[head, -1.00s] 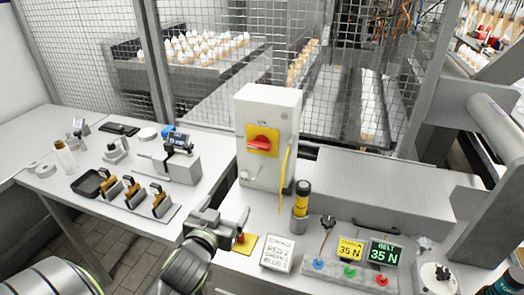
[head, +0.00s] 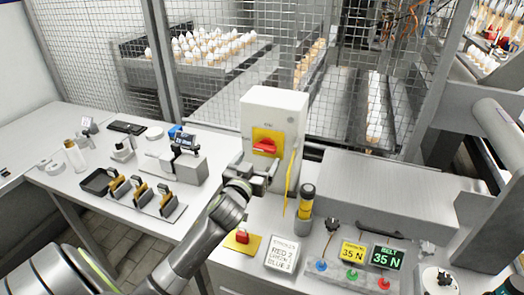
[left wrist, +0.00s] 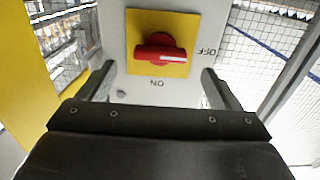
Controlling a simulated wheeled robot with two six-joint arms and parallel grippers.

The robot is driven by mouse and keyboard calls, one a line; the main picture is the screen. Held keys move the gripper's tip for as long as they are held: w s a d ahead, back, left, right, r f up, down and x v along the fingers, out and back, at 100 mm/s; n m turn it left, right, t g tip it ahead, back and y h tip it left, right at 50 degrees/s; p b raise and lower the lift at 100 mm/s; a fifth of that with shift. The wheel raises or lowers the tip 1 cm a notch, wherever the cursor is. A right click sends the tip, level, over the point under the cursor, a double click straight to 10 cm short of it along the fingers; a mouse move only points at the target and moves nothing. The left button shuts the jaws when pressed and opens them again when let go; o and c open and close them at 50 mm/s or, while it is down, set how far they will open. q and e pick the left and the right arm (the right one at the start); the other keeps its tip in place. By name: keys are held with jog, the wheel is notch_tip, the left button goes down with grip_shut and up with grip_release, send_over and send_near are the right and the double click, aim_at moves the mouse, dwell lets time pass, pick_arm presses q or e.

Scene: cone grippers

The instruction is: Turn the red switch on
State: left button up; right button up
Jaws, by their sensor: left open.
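The red switch (head: 265,146) is a knob on a yellow plate (head: 258,134) on the front of a white box (head: 283,108). In the left wrist view, which is upside down, the red switch (left wrist: 158,52) lies level, its white mark toward the OFF label (left wrist: 208,50). The ON label (left wrist: 157,83) is below it there. My left gripper (head: 261,166) is open in front of the box, just below the knob. In the left wrist view its fingers (left wrist: 158,72) are spread wide to either side, apart from the knob. My right gripper is not seen.
A yellow strip (head: 291,172) hangs at the box's right side. A black and yellow cylinder (head: 305,205) stands right of my left gripper. A red object on a yellow plate (head: 243,238) and a label block (head: 282,254) are in front. A wire fence (head: 210,55) stands behind.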

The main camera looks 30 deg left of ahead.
aim_at(264, 150)
pick_arm(q)
jog(key=shift+x, duration=2.15)
jog(key=c, duration=1)
jog(key=shift+p, duration=0.3)
